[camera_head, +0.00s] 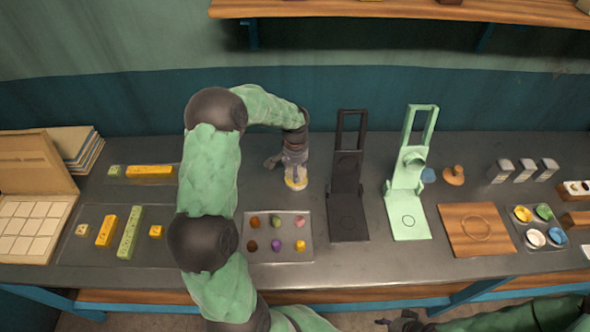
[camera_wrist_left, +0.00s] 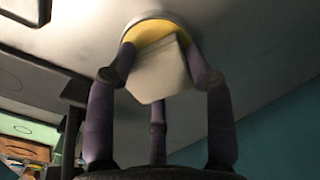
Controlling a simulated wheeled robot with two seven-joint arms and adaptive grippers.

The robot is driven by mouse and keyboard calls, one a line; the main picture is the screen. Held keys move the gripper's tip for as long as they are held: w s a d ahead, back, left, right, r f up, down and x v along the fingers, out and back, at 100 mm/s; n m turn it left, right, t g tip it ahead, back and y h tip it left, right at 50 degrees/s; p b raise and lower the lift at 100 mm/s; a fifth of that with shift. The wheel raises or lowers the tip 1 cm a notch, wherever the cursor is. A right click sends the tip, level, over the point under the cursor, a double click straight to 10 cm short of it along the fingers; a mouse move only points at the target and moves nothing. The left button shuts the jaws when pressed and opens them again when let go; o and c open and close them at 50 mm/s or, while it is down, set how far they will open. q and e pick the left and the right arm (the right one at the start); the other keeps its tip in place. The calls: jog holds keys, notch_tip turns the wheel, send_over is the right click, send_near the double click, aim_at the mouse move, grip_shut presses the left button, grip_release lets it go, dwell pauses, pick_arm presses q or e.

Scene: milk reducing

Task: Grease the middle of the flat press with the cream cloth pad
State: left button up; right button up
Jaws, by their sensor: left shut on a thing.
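My left gripper (camera_head: 293,170) is shut on the cream cloth pad, which shows as a pale block (camera_wrist_left: 160,76) between its fingers in the left wrist view. The pad is at a small round dish with a yellow inside (camera_head: 296,184); in the wrist view the dish (camera_wrist_left: 158,27) meets the pad's end, and they appear to touch. To the right stand a dark press (camera_head: 347,222) and a mint green press (camera_head: 409,226), each open with a circle marked on its base. The green one has a rounded piece on its upright part. My right gripper (camera_head: 402,321) is low at the bottom edge, partly cut off.
A tray of several coloured pieces (camera_head: 278,256) lies in front of the dish. A wooden board (camera_head: 475,229), a wooden knob (camera_head: 454,176) and bowls of colour (camera_head: 536,238) are at the right. Yellow and green blocks (camera_head: 130,232) lie left. A shelf (camera_head: 400,10) hangs above.

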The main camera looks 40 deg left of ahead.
pick_arm(q)
jog(key=shift+f+b, duration=0.35)
jog(key=shift+f, duration=0.25)
dwell(1.5)
jog(key=shift+r+p, duration=2.35)
jog(key=shift+r, duration=1.25)
